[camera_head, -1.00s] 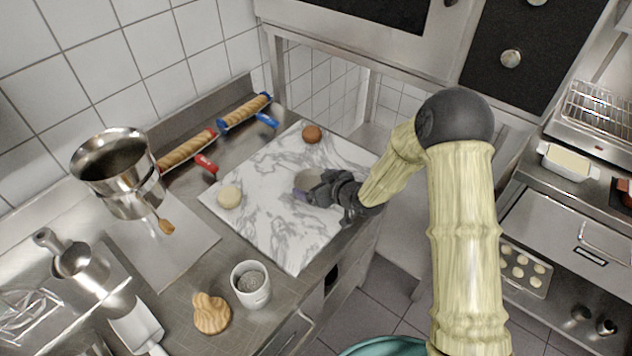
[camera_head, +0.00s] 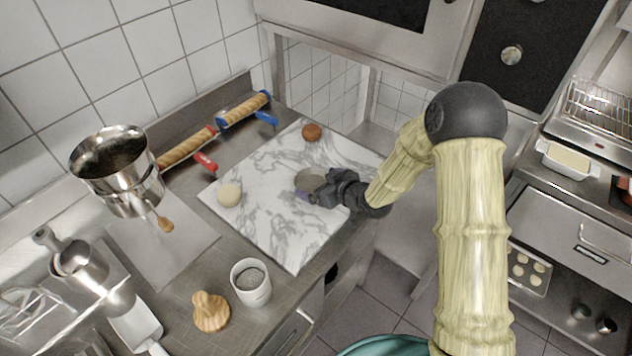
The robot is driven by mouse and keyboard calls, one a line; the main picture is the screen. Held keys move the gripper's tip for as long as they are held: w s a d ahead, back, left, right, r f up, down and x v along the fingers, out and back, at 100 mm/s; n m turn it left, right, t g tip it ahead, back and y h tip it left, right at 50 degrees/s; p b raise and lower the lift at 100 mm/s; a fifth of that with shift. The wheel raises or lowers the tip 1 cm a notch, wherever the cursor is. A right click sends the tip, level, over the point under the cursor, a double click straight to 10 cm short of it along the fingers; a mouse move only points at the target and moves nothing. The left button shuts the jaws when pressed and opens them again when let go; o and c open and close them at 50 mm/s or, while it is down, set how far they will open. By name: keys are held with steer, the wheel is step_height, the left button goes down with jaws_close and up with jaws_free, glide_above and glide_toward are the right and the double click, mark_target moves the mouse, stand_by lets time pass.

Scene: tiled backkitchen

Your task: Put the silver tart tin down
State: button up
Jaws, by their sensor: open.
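The silver tart tin (camera_head: 310,181) is a small grey round shape on the white marble slab (camera_head: 270,228), right of the slab's middle. It is partly hidden by my gripper (camera_head: 318,193), which is dark with purple at the fingertips. My gripper is open and reaches in from the right, low over the slab, with its tips right at the tin. I cannot tell whether the fingers still touch it.
A pale dough ball (camera_head: 229,194) and a brown ball (camera_head: 312,132) sit on the slab. A white cup (camera_head: 250,283) and a wooden press (camera_head: 210,312) stand near the counter's front.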

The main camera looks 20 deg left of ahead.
steer(key=b+v, duration=0.1)
steer(key=v, duration=0.9)
steer(key=shift+s+f, duration=0.1)
stand_by(0.3)
steer(key=s+d+r+m+h, duration=0.15)
steer(key=d+m+h, duration=0.45)
steer(key=d, duration=0.8)
steer(key=s+d+r+m+g+h, duration=0.1)
steer(key=s+d+m+g+h, duration=0.1)
steer(key=s+d, duration=0.3)
steer(key=s+d+r+m+g+h, duration=0.2)
steer(key=s+d, duration=0.3)
steer(key=s, duration=0.3)
steer(key=shift+d+r+m, duration=0.2)
steer(key=shift+r+m, duration=0.05)
steer(key=shift+m, duration=0.45)
